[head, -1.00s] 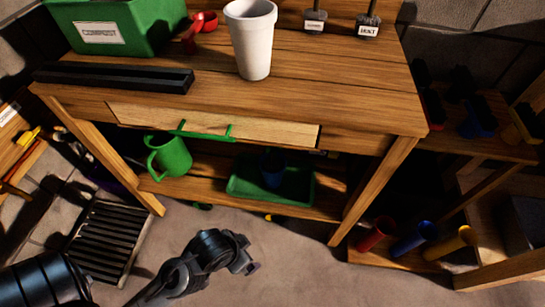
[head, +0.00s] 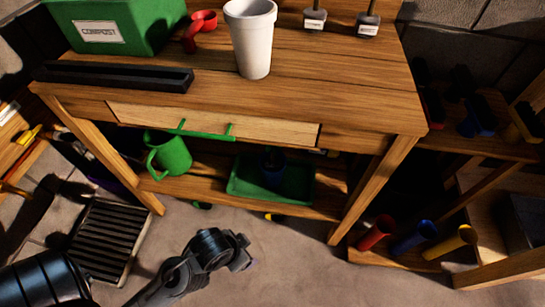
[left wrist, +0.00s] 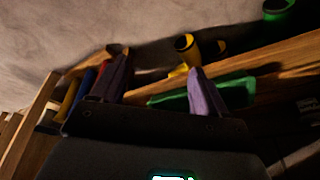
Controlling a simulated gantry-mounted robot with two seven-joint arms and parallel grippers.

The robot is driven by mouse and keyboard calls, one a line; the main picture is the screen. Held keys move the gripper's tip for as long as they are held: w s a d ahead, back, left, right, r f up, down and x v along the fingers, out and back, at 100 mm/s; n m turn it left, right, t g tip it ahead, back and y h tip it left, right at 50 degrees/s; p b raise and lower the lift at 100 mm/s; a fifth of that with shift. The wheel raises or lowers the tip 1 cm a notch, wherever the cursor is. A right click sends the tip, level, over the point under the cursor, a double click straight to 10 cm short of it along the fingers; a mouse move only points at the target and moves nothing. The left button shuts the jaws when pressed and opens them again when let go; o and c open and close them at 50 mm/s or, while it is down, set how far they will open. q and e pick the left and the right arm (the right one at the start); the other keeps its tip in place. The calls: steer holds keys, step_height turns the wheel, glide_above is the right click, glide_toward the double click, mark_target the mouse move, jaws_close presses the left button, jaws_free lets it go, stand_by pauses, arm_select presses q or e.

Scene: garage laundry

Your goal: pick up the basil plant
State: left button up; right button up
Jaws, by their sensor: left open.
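I cannot make out a basil plant with certainty. A small dark blue pot (head: 273,167) stands in a green tray (head: 243,190) on the workbench's lower shelf, and I cannot tell what is in it. My left gripper (head: 248,262) is in front of and below that shelf, over the floor, apart from the tray. In the left wrist view my left gripper (left wrist: 160,88) is open, its two fingers spread with nothing seen between them. The green tray (left wrist: 238,92) shows behind the right finger. My right gripper is not in view.
A green watering can (head: 170,155) stands left on the lower shelf. The drawer (head: 215,124) with a green handle is above. A white cup (head: 250,45) and compost bin (head: 115,25) are on top. Coloured tubes (head: 412,240) stand right. The floor (head: 290,270) ahead is clear.

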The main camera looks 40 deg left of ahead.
arm_select(q)
steer(key=c, duration=0.5)
